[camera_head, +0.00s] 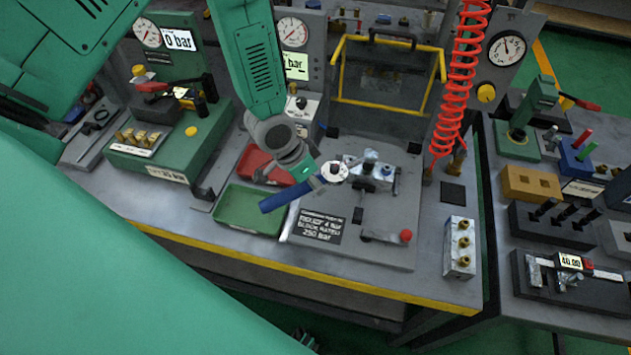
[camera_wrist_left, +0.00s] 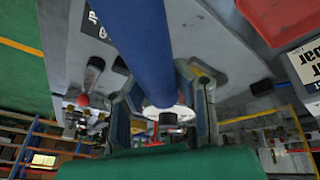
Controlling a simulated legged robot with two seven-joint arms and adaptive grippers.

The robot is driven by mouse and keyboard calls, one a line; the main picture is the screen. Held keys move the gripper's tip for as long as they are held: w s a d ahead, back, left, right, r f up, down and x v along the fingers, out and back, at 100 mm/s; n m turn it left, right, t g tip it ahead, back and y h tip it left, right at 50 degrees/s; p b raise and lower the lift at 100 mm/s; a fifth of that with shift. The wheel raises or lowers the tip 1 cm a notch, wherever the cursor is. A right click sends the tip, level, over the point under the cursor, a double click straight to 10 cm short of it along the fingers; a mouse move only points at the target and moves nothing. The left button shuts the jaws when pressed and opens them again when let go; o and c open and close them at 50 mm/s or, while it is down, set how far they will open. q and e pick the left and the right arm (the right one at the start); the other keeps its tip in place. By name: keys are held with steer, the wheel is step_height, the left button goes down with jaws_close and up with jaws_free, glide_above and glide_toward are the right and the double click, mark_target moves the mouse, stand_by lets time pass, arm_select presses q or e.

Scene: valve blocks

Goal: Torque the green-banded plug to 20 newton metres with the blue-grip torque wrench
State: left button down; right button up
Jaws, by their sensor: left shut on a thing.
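The torque wrench (camera_head: 287,194) has a thick blue grip and a round pale head. My left gripper (camera_head: 318,178) is shut on it near the head, above the grey work plate (camera_head: 395,225). The blue grip points down-left in the head view. In the left wrist view the blue grip (camera_wrist_left: 138,45) runs between the jaws, with the pale disc behind it. A metal valve block (camera_head: 372,175) with dark fittings stands just right of the wrench head. I cannot tell whether they touch. I cannot make out a green band on any plug. My right gripper is not in view.
A green tray (camera_head: 250,210) and a red tray (camera_head: 262,165) lie left of the plate. A yellow-framed guard (camera_head: 385,75) stands behind. A coiled red hose (camera_head: 458,85) hangs to the right. A red-knobbed lever (camera_head: 388,236) lies on the plate's front.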

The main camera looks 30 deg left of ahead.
arm_select(q)
steer(key=shift+w+a+m+g+p, duration=0.15)
steer(key=shift+w+a+m+p, duration=0.15)
steer(key=shift+w+a+m, duration=0.2)
steer(key=shift+w+a+m+g+p, duration=0.15)
steer(key=shift+w+a+m+p, duration=0.1)
steer(key=shift+a+m, duration=0.25)
steer(key=shift+w+a+h, duration=0.1)
steer(key=shift+w+h, duration=0.05)
steer(key=shift+h, duration=0.15)
steer(key=shift+w+a+r+m, duration=0.1)
steer(key=shift+w+a+m, duration=0.2)
steer(key=shift+a, duration=0.1)
steer(key=shift+w+a+m+g, duration=0.3)
steer(key=shift+w+a+m, duration=0.1)
steer(key=shift+a+m, duration=0.1)
